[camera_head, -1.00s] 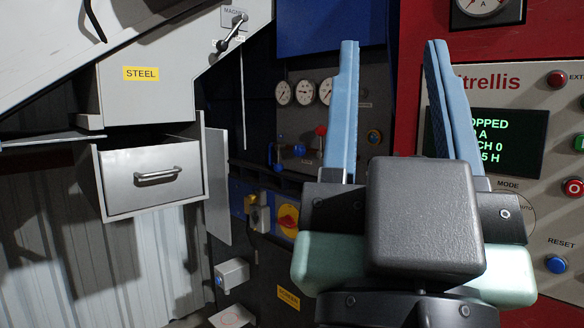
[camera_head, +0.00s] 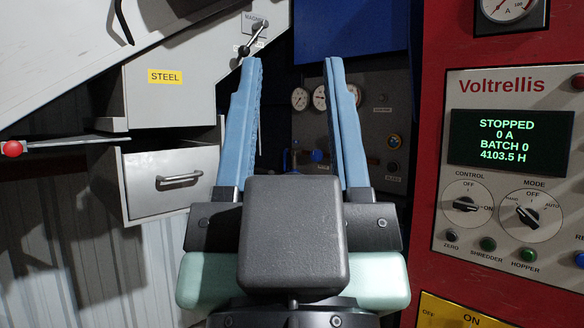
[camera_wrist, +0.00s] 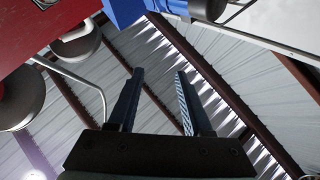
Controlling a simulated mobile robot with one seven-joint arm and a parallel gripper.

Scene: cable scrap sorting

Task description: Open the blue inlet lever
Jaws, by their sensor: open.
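My gripper (camera_head: 292,62) stands upright in the head view, its two blue fingers apart with nothing between them. Its fingers also show in the wrist view (camera_wrist: 160,72), pointing up toward the roof. Behind the fingers, farther back, a dark panel carries small blue fittings low in the gap: a thin blue handle (camera_head: 285,159) and a blue knob (camera_head: 316,155). I cannot tell for sure which is the inlet lever, or how it is set. The fingers appear well in front of the panel and touch nothing there. The right finger hides part of the panel.
Round gauges (camera_head: 300,99) sit above the blue fittings. A red cabinet with a control panel (camera_head: 508,90) stands close at right. A grey drawer (camera_head: 170,182) under the STEEL label (camera_head: 165,76) and a red-knobbed lever (camera_head: 13,148) are at left.

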